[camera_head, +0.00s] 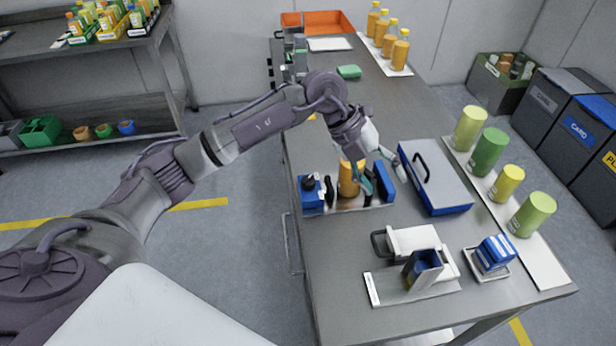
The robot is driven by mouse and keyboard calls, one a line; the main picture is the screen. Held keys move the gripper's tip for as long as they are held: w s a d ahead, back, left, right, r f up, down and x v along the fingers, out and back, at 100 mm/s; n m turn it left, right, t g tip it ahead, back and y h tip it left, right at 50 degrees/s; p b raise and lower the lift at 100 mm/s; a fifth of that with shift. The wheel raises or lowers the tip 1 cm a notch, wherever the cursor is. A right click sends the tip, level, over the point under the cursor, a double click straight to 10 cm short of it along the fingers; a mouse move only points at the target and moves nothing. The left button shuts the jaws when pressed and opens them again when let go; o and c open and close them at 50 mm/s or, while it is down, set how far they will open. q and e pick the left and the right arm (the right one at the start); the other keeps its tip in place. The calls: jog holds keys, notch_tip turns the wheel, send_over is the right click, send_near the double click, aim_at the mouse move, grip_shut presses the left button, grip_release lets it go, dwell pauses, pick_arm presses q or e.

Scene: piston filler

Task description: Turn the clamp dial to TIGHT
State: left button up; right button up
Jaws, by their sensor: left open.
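A clamp-like fixture with blue blocks (312,200) stands on the grey workbench (345,250). A dark round knob (309,182) sits on its left block and may be the clamp dial; its markings are too small to read. An orange cylinder (348,181) stands upright between the blocks. My left gripper (376,170) is open, its teal fingers above and just right of the orange cylinder, near the right blue block (384,182). I cannot tell whether it touches either. The gripper partly hides the fixture's right side. My right gripper is out of view.
A blue-edged case with a handle (437,176) lies close right of the gripper. Green and yellow cylinders (488,152) stand on a white strip at the right edge. A white device (412,240) and blue packs (494,253) are in front. Orange bottles (389,38) stand behind.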

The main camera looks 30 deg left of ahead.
pick_arm(q)
jog(key=w+a+n+y, duration=0.2)
jog(key=a+y, duration=0.3)
jog(key=a, duration=0.5)
notch_tip(320, 180, up, 2)
jog(key=n+y, duration=0.2)
jog(key=y, duration=0.1)
send_over(308, 180)
jog(key=shift+g, duration=0.3)
notch_tip(308, 180, down, 14)
jog(key=p, duration=0.3)
jog(key=shift+r, duration=0.25)
jog(key=c, duration=1.1)
jog(key=shift+m, duration=0.3)
jog(key=shift+c, duration=0.2)
